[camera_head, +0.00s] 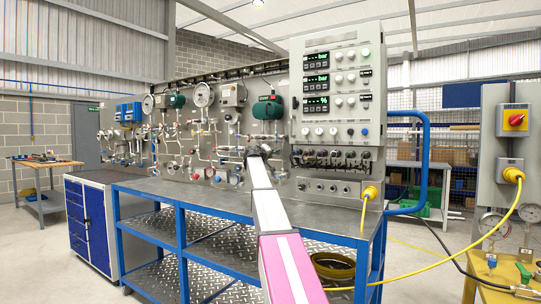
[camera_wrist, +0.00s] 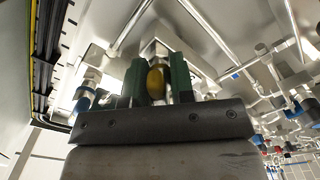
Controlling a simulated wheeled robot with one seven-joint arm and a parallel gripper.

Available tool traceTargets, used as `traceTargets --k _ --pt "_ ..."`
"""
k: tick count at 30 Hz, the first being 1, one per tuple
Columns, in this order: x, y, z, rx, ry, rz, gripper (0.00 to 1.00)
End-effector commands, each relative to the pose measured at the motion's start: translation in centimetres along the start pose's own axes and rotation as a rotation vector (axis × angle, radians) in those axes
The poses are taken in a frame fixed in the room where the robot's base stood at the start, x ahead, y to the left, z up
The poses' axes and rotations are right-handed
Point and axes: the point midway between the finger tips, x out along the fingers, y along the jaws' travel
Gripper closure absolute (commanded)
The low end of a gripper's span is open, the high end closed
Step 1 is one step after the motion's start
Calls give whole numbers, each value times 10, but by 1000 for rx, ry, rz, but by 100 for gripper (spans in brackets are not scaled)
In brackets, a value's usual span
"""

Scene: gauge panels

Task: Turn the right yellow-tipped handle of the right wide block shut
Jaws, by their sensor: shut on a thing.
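In the wrist view my gripper (camera_wrist: 158,82) has its two green fingers closed on a yellow tip (camera_wrist: 156,84), the end of a handle. The metal behind the tip is partly hidden by the fingers, so the handle's angle cannot be told. In the head view my gripper (camera_head: 256,152) is small and dark at the far end of my arm, against the gauge panel (camera_head: 235,122). The wide block is hidden there behind the gripper and arm, or too small to make out.
Pipes (camera_wrist: 205,30) and blue-marked fittings (camera_wrist: 294,107) crowd around my gripper. A grey control box (camera_head: 338,90) with displays stands right of it. A blue-framed bench (camera_head: 215,205) runs below the panel. A yellow cable (camera_head: 440,262) hangs at the right.

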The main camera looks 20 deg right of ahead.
Motion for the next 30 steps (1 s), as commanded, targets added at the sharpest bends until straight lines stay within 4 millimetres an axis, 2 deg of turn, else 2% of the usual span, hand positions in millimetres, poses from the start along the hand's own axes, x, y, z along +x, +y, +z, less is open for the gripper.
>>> traceTargets --k 18,30 --pt "0 -1 0 576 0 -1 100" --pt "0 -1 0 831 0 0 100"
